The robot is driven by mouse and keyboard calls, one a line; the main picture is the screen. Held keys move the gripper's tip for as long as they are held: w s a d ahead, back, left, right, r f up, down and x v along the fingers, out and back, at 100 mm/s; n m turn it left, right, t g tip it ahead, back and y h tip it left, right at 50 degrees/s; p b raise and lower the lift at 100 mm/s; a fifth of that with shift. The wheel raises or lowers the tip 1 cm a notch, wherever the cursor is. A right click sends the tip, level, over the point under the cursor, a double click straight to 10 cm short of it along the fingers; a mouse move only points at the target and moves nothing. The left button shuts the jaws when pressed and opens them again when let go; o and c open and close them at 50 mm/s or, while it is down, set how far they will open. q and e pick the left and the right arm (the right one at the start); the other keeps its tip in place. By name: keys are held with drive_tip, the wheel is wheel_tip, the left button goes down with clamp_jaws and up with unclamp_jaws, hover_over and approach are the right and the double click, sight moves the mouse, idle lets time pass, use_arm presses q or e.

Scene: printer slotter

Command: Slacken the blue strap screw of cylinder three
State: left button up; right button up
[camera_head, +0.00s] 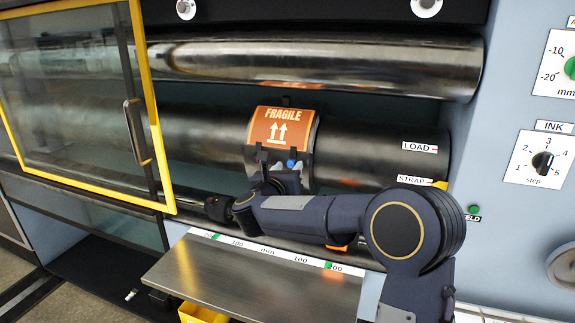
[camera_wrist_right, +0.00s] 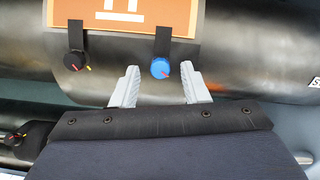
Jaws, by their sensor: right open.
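The blue strap screw (camera_head: 291,163) sits at the lower edge of the orange FRAGILE plate (camera_head: 281,127) on the middle dark cylinder (camera_head: 370,155). In the right wrist view the blue screw (camera_wrist_right: 161,68) is a round knob with a red pointer mark, under a black strap tab (camera_wrist_right: 162,42). My right gripper (camera_wrist_right: 161,84) is open, its two grey fingers on either side of and just below the blue knob, with visible gaps. In the head view my right gripper (camera_head: 287,178) is partly hidden by its own wrist.
A black knob (camera_wrist_right: 76,61) hangs from another tab left of the blue one. A shiny cylinder (camera_head: 330,65) runs above. A yellow-framed glass door (camera_head: 137,90) stands at left. A metal shelf with a ruler strip (camera_head: 250,285) lies below my arm.

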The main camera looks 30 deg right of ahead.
drive_tip(key=shift+w+d, duration=0.2)
drive_tip(key=shift+d, duration=0.05)
clamp_jaws()
